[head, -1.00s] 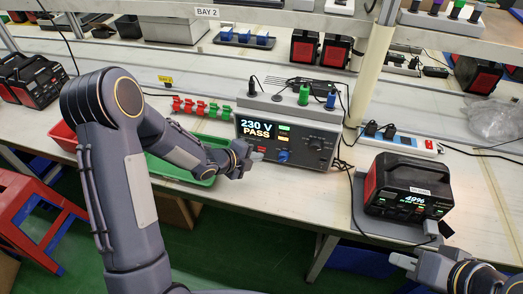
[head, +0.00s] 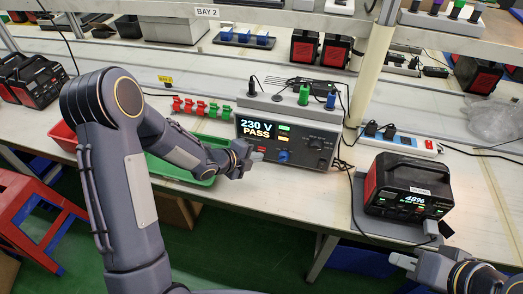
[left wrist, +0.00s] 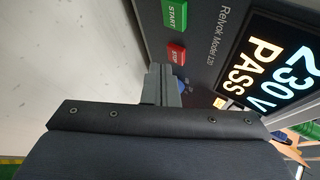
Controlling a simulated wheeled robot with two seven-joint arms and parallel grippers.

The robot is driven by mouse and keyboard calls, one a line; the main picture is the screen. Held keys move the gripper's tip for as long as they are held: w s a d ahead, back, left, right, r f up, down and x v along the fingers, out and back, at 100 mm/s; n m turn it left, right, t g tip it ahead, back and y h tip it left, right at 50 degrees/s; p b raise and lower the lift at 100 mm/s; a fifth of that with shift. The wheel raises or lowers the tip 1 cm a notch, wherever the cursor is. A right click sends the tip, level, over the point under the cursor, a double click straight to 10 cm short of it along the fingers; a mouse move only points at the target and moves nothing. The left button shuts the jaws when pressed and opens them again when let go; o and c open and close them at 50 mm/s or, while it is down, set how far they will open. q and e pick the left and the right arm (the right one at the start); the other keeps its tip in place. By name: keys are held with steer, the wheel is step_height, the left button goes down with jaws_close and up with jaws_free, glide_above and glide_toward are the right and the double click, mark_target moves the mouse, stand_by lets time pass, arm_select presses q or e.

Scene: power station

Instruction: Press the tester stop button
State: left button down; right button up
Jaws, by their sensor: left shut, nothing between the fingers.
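The tester (head: 318,150) is a grey unit on the bench, its screen reading "230 V PASS". In the left wrist view its red STOP button (left wrist: 177,53) sits beside the green START button (left wrist: 175,14). My left gripper (head: 257,156) is shut and empty at the tester's front panel. In the left wrist view its fingertips (left wrist: 156,68) are very close to the STOP button, slightly to its left and below; I cannot tell whether they touch. My right gripper (head: 416,245) is open at the lower right, in front of the power station (head: 408,190).
A green tray (head: 205,180) lies under my left forearm. Red and green clips (head: 200,108) stand left of the tester. A white power strip (head: 400,142) lies to the right, and a post (head: 372,75) rises behind. Red stools (head: 35,205) stand at the left.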

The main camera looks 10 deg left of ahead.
stand_by(0.4)
arm_select(q)
steer(key=shift+w, duration=0.55)
stand_by(0.5)
steer(key=shift+s+b, duration=0.45)
steer(key=shift+b, duration=0.15)
steer(key=shift+s, duration=0.15)
